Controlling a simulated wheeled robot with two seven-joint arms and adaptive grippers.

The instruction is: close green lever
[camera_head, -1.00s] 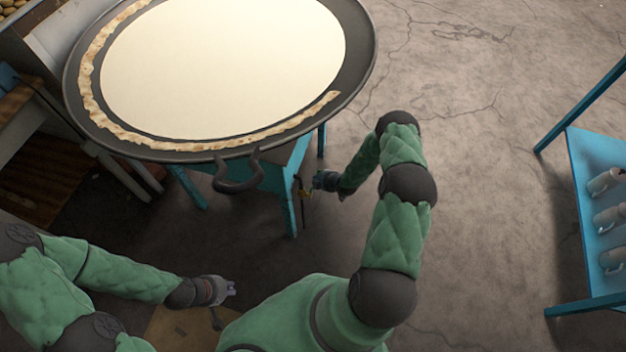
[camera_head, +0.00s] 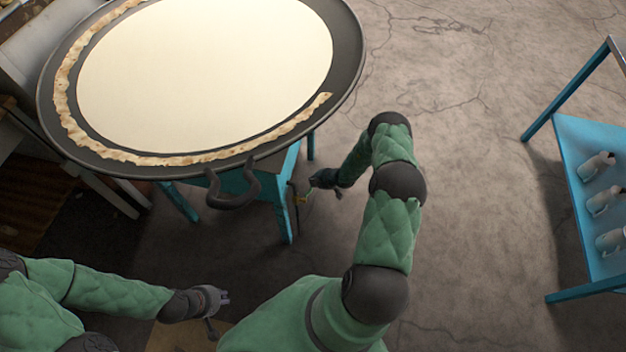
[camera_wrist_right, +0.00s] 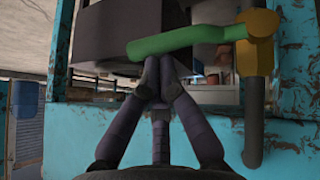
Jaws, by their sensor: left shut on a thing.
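The green lever (camera_wrist_right: 180,42) lies nearly level across the upper part of the right wrist view. It joins a yellow valve body (camera_wrist_right: 257,42) on a dark upright pipe (camera_wrist_right: 254,120). My right gripper (camera_wrist_right: 158,80) has its fingertips together just under the lever's lower edge; I cannot tell whether they touch it. In the head view my right gripper (camera_head: 308,186) is small, beside the yellow valve (camera_head: 300,199) at the teal stand's leg. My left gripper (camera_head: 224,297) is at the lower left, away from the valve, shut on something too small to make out.
A large round pan (camera_head: 345,75) of milk sits on the teal stand (camera_head: 283,210), its dark handle (camera_head: 234,198) sticking out near my right gripper. The cracked floor between is open.

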